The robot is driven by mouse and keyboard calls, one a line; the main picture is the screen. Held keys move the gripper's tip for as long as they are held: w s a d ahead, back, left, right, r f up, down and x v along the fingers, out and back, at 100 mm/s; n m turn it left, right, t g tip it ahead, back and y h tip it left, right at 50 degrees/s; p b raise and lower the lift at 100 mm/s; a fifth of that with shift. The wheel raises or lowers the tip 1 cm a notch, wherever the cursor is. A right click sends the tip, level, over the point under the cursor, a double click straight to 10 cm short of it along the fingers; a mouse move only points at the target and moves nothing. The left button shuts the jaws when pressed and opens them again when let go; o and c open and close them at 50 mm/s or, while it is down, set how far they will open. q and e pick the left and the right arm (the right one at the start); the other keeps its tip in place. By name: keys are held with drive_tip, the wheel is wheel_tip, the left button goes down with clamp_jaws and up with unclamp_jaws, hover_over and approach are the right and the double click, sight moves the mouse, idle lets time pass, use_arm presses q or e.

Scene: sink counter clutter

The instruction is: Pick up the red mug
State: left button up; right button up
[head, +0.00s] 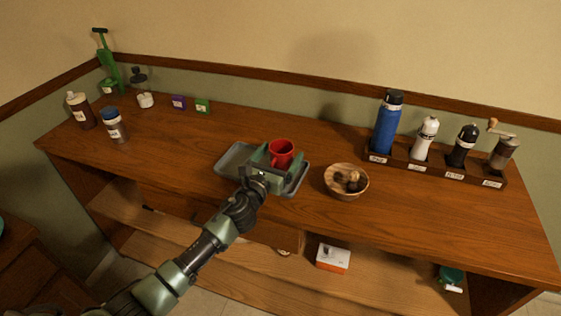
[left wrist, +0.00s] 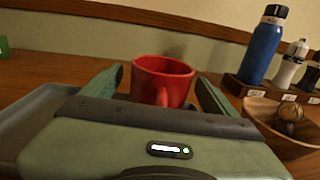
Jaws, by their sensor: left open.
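The red mug (head: 281,153) stands upright on a grey tray (head: 231,160) near the middle of the wooden counter. In the left wrist view the mug (left wrist: 161,80) is straight ahead, its handle facing the camera. My left gripper (head: 273,157) reaches over the tray from the front. Its two green fingers (left wrist: 160,84) are spread, one on each side of the mug. I cannot tell whether either finger touches it. The gripper hides the lower part of the mug and part of the tray. My right gripper is not in view.
A wooden bowl (head: 346,192) with brown items sits just right of the tray. A rack (head: 436,171) at the back right holds a blue bottle (head: 387,124) and several grinders. Jars (head: 115,126) and small boxes (head: 202,106) stand at the left. The counter between them is clear.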

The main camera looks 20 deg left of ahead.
use_arm(q)
drive_tip(key=shift+r, duration=0.1)
drive_tip(key=c, duration=1.8)
